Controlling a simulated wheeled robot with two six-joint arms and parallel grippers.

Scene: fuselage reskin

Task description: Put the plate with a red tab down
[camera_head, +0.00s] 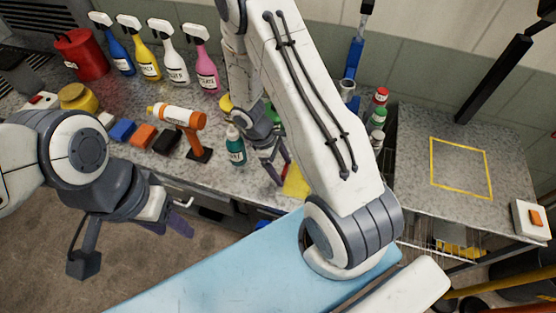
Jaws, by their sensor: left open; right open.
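I cannot make out a plate with a red tab for certain. A small red piece (285,151) shows beside my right gripper (274,170), partly hidden by my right arm; I cannot tell what it belongs to. My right gripper is open, pointing down near the front edge of the grey counter (215,168), close to a yellow piece (297,184). My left gripper (178,216) is open and appears empty, in front of the counter. A yellow square outline (461,168) marks the bare top of the grey side table (415,150) at the right.
A teal bottle (235,150) and an orange-white drill-like tool (183,122) stand near my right gripper. Spray bottles (171,58) and a red bucket (82,55) line the back. A light blue panel (235,270) lies in front. A white box with an orange button (531,220) sits at the side table's corner.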

